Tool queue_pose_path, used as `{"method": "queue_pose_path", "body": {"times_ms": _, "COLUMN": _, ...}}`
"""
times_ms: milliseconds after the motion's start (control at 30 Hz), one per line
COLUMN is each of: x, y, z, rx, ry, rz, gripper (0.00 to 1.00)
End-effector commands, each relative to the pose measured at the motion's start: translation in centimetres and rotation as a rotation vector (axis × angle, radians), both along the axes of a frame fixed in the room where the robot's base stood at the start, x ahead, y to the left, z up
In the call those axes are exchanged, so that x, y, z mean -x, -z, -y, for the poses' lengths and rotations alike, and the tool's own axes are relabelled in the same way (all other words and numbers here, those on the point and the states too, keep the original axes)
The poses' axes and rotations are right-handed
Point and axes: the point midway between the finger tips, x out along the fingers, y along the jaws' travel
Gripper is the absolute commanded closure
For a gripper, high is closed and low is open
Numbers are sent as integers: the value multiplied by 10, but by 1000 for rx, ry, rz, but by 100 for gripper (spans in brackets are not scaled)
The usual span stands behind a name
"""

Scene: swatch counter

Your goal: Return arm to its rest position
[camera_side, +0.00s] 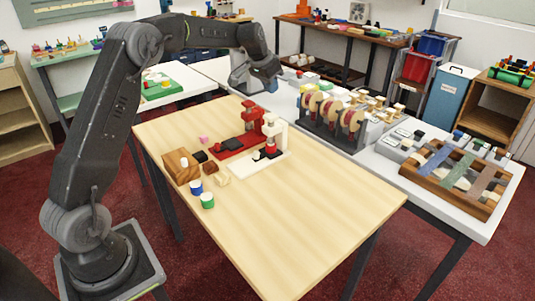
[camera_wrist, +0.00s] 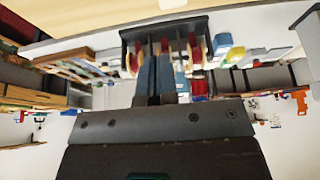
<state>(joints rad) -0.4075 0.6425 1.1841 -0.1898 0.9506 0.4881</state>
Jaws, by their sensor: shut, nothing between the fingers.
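My gripper (camera_side: 271,78) is raised at the end of my arm, over the far part of the white counter in the side view, beyond the wooden table and clear of its objects. In the wrist view my gripper's two narrow fingers (camera_wrist: 155,62) lie close together and hold nothing. They point toward a dark rack of ribbon spools (camera_wrist: 192,24), which looks apart from them. In the side view the spool rack (camera_side: 334,120) stands on the counter, to the right of my gripper. My upper arm rises steeply and my forearm runs across to the right.
The wooden table (camera_side: 290,215) holds a red stamp press (camera_side: 232,145), a white press (camera_side: 272,150), a wooden block (camera_side: 180,168) and blue and green jars (camera_side: 207,201). Its front half is bare. A swatch tray (camera_side: 455,178) lies on the counter (camera_side: 395,177) at right.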

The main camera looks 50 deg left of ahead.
Motion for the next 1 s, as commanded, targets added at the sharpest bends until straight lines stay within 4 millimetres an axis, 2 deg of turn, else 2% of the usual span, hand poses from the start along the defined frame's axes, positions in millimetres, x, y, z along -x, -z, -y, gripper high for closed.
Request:
{"method": "queue_pose_path", "body": {"times_ms": 33, "x": 11, "y": -18, "z": 17, "rx": -4, "ry": 6, "rz": 8, "gripper": 100}}
{"method": "queue_pose_path", "body": {"times_ms": 200, "x": 65, "y": -63, "z": 75, "rx": -9, "ry": 6, "rz": 19, "gripper": 100}}
{"method": "queue_pose_path", "body": {"times_ms": 300, "x": 104, "y": -80, "z": 106, "rx": -10, "ry": 6, "rz": 26, "gripper": 100}}
{"method": "queue_pose_path", "body": {"times_ms": 433, "x": 160, "y": -93, "z": 142, "rx": -11, "ry": 5, "rz": 37, "gripper": 100}}
{"method": "queue_pose_path", "body": {"times_ms": 600, "x": 236, "y": -93, "z": 179, "rx": -10, "ry": 6, "rz": 55, "gripper": 100}}
{"method": "queue_pose_path", "body": {"times_ms": 800, "x": 319, "y": -68, "z": 206, "rx": -4, "ry": 5, "rz": 77, "gripper": 100}}
{"method": "queue_pose_path", "body": {"times_ms": 900, "x": 347, "y": -54, "z": 212, "rx": -3, "ry": 4, "rz": 84, "gripper": 100}}
{"method": "queue_pose_path", "body": {"times_ms": 1000, "x": 364, "y": -43, "z": 215, "rx": 0, "ry": 3, "rz": 89, "gripper": 100}}
